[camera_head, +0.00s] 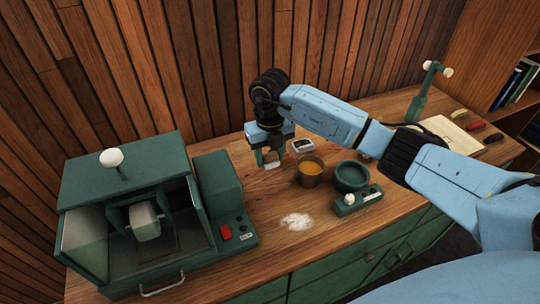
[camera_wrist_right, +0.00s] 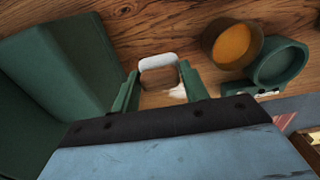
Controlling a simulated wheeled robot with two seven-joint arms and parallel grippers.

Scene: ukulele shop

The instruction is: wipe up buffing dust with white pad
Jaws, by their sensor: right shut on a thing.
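A pale patch of buffing dust (camera_head: 296,221) lies on the wooden counter, in front of the amber-filled cup. My right gripper (camera_head: 270,160) is above the counter, behind and to the left of the dust, pointing down. In the right wrist view my right gripper (camera_wrist_right: 160,70) is shut on the white pad (camera_wrist_right: 158,61), whose rounded white edge shows between the two green fingers. Most of the pad is hidden in the head view. My left gripper is not in view.
A brown cup (camera_head: 310,172) with amber contents and a green round bowl (camera_head: 351,177) stand right of the gripper. A small green switch box (camera_head: 357,200) is in front. A large green machine (camera_head: 130,215) fills the left. Bare counter (camera_head: 275,255) surrounds the dust.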

